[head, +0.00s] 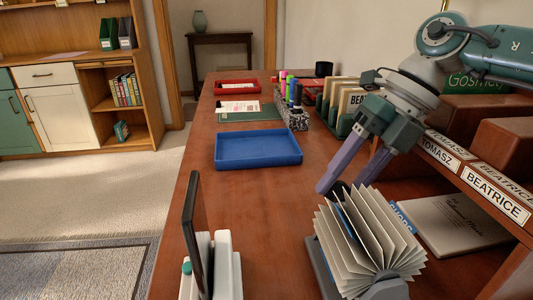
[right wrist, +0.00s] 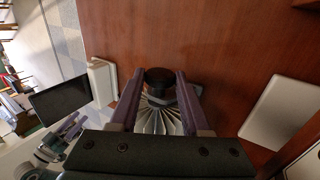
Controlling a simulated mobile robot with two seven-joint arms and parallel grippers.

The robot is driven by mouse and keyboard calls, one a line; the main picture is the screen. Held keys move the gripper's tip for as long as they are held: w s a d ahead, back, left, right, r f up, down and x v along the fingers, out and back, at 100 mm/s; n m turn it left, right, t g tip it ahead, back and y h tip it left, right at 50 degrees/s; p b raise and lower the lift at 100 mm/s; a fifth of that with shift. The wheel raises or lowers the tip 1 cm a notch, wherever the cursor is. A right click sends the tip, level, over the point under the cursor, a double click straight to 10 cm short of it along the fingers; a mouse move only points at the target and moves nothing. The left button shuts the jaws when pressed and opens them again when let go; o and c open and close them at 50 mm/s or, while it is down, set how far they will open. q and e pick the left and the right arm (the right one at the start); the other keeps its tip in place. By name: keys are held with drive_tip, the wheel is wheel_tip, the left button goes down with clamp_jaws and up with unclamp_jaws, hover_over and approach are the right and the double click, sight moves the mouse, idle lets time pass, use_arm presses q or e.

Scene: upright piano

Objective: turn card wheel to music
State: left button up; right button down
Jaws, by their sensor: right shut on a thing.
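The card wheel (head: 368,235) stands at the front right of the desk, with pale cards fanned around it and a grey stand. Its dark round knob (head: 341,187) is at its far side in the head view. My right gripper (head: 343,185) reaches down with purple fingers on either side of the knob and is shut on it. In the right wrist view the knob (right wrist: 158,77) sits between the fingers, with the fanned cards (right wrist: 158,122) below it. Purple fingers, seemingly of my left gripper (right wrist: 70,128), show small at the lower left there; their opening is unclear.
A dark upright panel (head: 193,228) and a white device (head: 222,265) stand left of the wheel. A blue tray (head: 258,149) lies farther back. A name-labelled shelf (head: 480,185) and a grey book (head: 455,222) are on the right. The desk's middle is clear.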

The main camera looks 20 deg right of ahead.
drive_tip(key=shift+c, duration=2)
unclamp_jaws()
drive_tip(key=p+v, duration=0.1)
drive_tip(key=v, duration=0.9)
